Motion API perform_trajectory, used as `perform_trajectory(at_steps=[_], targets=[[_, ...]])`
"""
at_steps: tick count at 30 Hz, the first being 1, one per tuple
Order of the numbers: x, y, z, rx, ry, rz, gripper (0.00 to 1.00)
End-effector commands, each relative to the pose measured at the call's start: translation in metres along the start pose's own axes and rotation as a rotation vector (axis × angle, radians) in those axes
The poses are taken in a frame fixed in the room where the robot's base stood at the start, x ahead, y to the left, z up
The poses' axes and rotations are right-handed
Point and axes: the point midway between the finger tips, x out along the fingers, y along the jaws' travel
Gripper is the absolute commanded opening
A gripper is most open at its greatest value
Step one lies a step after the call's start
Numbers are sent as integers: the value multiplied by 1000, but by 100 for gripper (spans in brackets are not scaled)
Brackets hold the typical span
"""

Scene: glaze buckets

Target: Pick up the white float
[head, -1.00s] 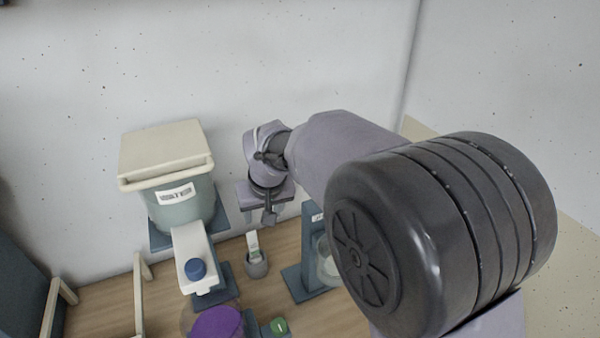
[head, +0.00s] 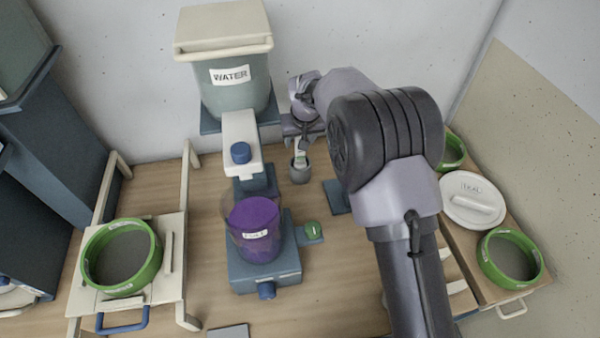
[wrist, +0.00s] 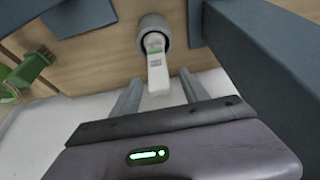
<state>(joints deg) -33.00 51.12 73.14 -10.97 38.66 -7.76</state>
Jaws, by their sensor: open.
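The white float (wrist: 158,74) is a slim white stick with a green mark. It stands in a small grey cup (wrist: 148,24) in the wrist view. In the head view the float (head: 300,147) and its cup (head: 299,173) are small, just below my gripper at the back of the bench. My gripper (wrist: 162,88) is open, with one finger on either side of the float's near end in the wrist view. I see no contact, and I cannot tell how far the fingertips are from the float. My wrist partly covers this spot in the head view.
A water bucket (head: 232,88) with a white spout (head: 240,140) stands left of the cup. A purple-filled container (head: 255,225) on a blue stand is in front. Green-rimmed sieves (head: 120,258) stand at left and right. A blue post (wrist: 262,70) is close at right in the wrist view.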

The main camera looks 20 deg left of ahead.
Motion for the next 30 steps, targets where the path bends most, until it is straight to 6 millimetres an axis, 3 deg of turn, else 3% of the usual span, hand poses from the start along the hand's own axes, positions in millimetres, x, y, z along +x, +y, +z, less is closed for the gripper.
perform_trajectory(at_steps=[6, 14, 30], targets=[[0, 0, -1, 0, 1, 0, 53], [0, 0, -1, 1, 1, 0, 2], [0, 0, -1, 1, 2, 0, 0]])
